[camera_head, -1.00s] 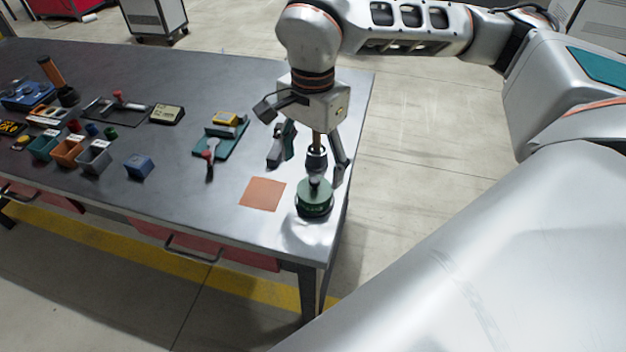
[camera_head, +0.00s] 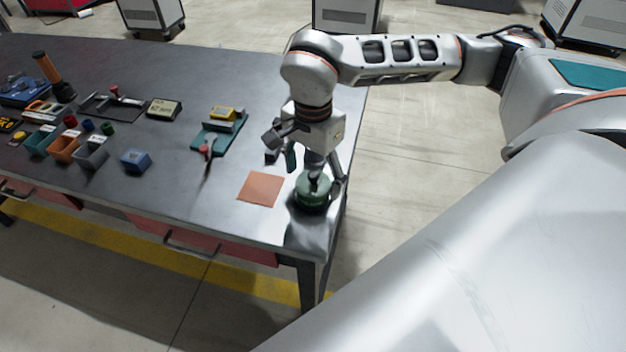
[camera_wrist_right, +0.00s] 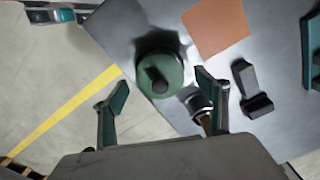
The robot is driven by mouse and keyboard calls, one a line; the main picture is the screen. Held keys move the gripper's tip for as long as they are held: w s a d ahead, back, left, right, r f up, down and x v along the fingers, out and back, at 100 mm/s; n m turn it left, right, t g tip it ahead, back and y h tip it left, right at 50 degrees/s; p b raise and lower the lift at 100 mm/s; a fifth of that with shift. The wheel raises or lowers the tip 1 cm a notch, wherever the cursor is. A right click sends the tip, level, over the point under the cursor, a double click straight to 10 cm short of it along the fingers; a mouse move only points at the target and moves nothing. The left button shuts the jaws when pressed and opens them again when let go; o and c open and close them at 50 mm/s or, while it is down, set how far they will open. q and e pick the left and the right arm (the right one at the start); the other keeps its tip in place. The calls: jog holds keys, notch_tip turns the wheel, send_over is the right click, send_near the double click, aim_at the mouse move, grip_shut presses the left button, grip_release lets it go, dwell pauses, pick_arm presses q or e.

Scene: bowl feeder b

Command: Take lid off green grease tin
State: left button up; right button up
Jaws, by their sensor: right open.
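The green grease tin (camera_head: 312,196) stands upright near the table's front right corner, its lid (camera_wrist_right: 172,66) on top. A dark round knob (camera_wrist_right: 154,80) rises from the lid. My right gripper (camera_head: 314,171) is above the tin, pointing down. In the right wrist view my right gripper (camera_wrist_right: 162,88) is open, with its fingers spread to either side of the knob's line and nothing held between them. I cannot tell whether a finger touches the tin. My left gripper is not in view.
A wooden-handled tool with a metal head (camera_wrist_right: 198,102) stands close by the tin, and a black object (camera_wrist_right: 249,86) lies beyond it. An orange square mat (camera_head: 262,190) lies left of the tin. A teal fixture (camera_head: 218,132), a blue block (camera_head: 136,160) and several bins are farther left.

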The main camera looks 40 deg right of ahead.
jog(key=c, duration=1.1)
jog(key=shift+r, duration=0.1)
